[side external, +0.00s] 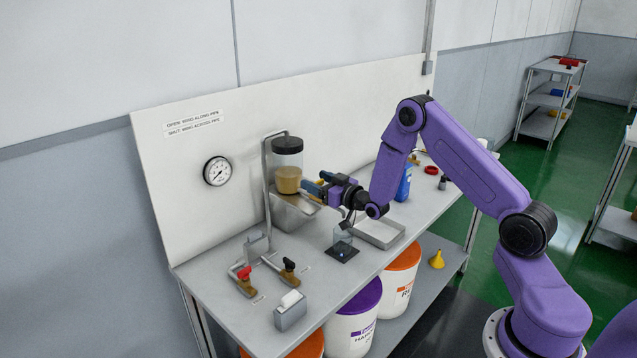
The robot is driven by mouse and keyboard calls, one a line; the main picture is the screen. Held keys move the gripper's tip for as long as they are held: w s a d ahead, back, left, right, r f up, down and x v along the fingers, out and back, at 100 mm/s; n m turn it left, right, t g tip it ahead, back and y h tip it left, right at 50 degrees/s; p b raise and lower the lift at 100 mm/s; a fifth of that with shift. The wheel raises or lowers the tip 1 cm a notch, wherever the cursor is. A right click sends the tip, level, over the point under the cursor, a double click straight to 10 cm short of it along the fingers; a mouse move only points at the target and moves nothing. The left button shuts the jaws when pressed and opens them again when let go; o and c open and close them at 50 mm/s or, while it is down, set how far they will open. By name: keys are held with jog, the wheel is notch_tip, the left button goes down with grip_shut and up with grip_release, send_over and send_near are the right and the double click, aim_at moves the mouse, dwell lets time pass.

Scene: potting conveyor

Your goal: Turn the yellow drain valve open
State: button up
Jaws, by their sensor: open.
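No yellow valve can be made out; a clear jar (288,151) of tan liquid hangs on a bent grey pipe (266,185) over a steel bin (297,214), and its outlet area is partly hidden by my gripper. My gripper (308,184) is open, with blue fingers pointing left close to the lower right of the jar. I cannot tell whether it touches anything.
A small beaker (342,235) stands on a black pad (342,252) below my wrist. A shallow tray (396,239), a blue bottle (404,184) and a tissue box (290,314) are on the bench. A wall label (194,122) reads open: wing along pipe, shut: wing across pipe.

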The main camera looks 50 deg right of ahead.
jog(key=c, duration=1)
jog(key=shift+o, duration=0.2)
jog(key=shift+a+m+h, duration=0.1)
jog(key=shift+m+h, duration=0.3)
jog(key=shift+h, duration=0.2)
jog(key=m+g+h, duration=0.1)
jog(key=m+h, duration=0.2)
jog(key=h, duration=0.1)
jog(key=shift+h, duration=0.3)
jog(key=m+g+h, duration=0.3)
jog(key=m+h, duration=0.1)
jog(key=h, duration=0.2)
jog(key=m+g+h, duration=0.4)
jog(key=m+g, duration=0.1)
jog(key=g, duration=0.1)
jog(key=shift+m+g+h, duration=0.55)
jog(key=shift+m+g, duration=0.6)
jog(key=shift+g, duration=0.6)
jog(key=shift+m+g+h, duration=0.55)
jog(key=shift+m+g, duration=0.6)
jog(key=shift+g, duration=0.6)
jog(key=shift+m+g, duration=0.3)
jog(key=shift+g, duration=0.2)
